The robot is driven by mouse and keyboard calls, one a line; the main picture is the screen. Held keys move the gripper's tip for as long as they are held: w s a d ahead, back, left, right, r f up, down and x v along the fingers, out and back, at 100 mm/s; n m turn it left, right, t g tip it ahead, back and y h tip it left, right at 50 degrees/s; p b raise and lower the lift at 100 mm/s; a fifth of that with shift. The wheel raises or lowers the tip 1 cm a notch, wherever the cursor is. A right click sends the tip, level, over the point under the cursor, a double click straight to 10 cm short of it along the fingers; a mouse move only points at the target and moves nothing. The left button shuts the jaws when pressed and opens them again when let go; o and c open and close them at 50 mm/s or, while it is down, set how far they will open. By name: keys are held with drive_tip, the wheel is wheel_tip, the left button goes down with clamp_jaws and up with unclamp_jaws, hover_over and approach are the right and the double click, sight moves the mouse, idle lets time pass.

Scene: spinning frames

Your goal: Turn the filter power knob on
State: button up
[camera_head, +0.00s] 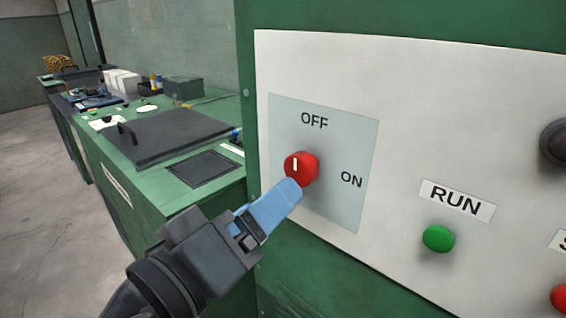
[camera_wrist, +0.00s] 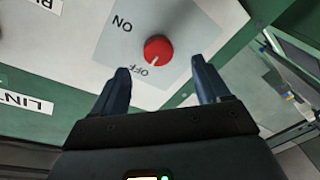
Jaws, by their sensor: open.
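The red filter power knob (camera_head: 301,168) sits on a pale plate (camera_head: 345,205) marked OFF above it and ON to its right. Its white mark points up toward OFF. The knob also shows in the wrist view (camera_wrist: 158,49), with its mark toward OFF there. My gripper (camera_head: 291,190) has blue fingers and is at the knob's lower left in the head view, overlapping its lower edge. In the wrist view my gripper (camera_wrist: 162,78) is open, with its fingertips apart and the knob ahead between their lines. I cannot tell whether a finger touches the knob.
A green RUN button (camera_head: 438,239) is to the right on the white panel (camera_head: 410,90). A black knob (camera_head: 556,142) and a red button (camera_head: 560,298) are at the right edge. A green bench (camera_head: 150,200) with a dark lid (camera_head: 165,135) stands at left.

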sight(295, 172)
drive_tip(key=x, duration=0.5)
drive_tip(key=r+x, duration=0.1)
drive_tip(key=x, duration=0.1)
drive_tip(key=shift+w+p, duration=0.3)
drive_tip(key=shift+w, duration=0.05)
drive_tip(key=shift+c, duration=0.2)
drive_tip(key=shift+f, duration=0.1)
drive_tip(key=c, duration=1)
